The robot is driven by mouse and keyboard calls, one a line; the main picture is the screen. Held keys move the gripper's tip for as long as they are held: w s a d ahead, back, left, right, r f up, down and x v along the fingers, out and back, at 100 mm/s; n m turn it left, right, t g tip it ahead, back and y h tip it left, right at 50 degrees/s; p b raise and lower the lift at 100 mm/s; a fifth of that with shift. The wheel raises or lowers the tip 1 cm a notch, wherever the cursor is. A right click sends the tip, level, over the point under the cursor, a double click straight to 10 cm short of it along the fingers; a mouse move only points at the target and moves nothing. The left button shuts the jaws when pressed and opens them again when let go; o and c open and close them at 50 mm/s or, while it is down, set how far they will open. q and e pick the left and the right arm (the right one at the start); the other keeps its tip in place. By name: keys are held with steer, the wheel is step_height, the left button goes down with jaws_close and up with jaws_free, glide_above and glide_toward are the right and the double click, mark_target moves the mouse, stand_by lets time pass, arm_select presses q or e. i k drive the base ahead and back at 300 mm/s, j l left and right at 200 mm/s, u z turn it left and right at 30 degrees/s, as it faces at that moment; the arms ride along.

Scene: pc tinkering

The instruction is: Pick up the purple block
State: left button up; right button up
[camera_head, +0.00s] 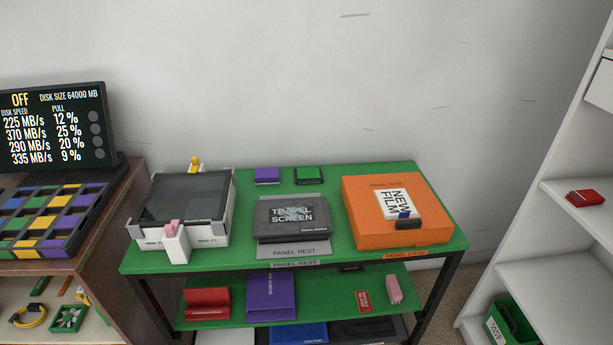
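A small purple block (267,175) lies near the back edge of the green tabletop (335,178), left of a small green block (308,175). A larger purple box-like item (271,292) sits on the shelf below. Purple pieces (82,213) also show in the dark tray on the left. I cannot tell from the picture alone which one the task names. Neither of my grippers is in view.
A white and grey case (187,240) stands left on the tabletop, a dark screen panel (291,216) in the middle, and an orange panel case (370,228) at right. A display (57,130) stands at left. White shelving (557,232) is at right.

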mark_target(263, 175)
steer(key=i+j+z, duration=0.1)
steer(key=z, duration=0.25)
steer(key=i+j+z, duration=0.15)
steer(key=z, duration=0.25)
steer(key=i, duration=0.1)
